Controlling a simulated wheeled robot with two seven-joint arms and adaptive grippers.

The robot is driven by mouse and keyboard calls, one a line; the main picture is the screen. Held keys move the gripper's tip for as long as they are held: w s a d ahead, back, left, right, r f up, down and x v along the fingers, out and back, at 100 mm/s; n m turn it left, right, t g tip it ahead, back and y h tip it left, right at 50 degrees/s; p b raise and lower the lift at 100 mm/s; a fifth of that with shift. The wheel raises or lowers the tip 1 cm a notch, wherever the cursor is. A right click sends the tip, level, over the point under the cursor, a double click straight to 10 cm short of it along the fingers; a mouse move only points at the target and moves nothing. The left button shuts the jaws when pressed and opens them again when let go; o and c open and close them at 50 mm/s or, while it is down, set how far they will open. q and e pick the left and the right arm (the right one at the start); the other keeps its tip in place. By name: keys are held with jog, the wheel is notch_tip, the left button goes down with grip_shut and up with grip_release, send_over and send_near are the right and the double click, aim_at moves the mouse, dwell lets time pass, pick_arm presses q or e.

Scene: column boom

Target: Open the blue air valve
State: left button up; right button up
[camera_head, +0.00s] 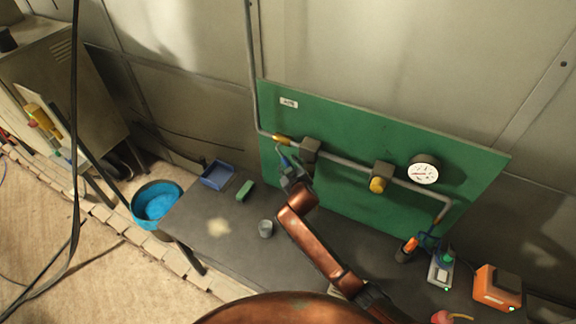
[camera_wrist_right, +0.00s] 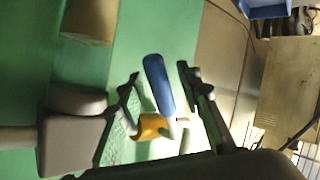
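The blue valve handle (camera_head: 282,152) sits on the grey pipe at the left of the green board (camera_head: 350,140), by a yellow fitting (camera_head: 282,139). In the right wrist view the blue handle (camera_wrist_right: 159,84) slants up from the yellow fitting (camera_wrist_right: 152,127). My right gripper (camera_head: 289,170) is just below the handle in the head view. In the wrist view its two fingers (camera_wrist_right: 160,95) are apart, one on each side of the handle, with gaps visible; contact is not clear. My left gripper is not in view.
A grey pipe block (camera_head: 310,149), a yellow knob (camera_head: 377,185) and a gauge (camera_head: 424,170) are on the board. On the dark bench stand a blue tray (camera_head: 217,175), a green block (camera_head: 245,190), a grey cup (camera_head: 266,228) and an orange box (camera_head: 497,288).

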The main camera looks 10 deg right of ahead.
jog(key=v, duration=1.2)
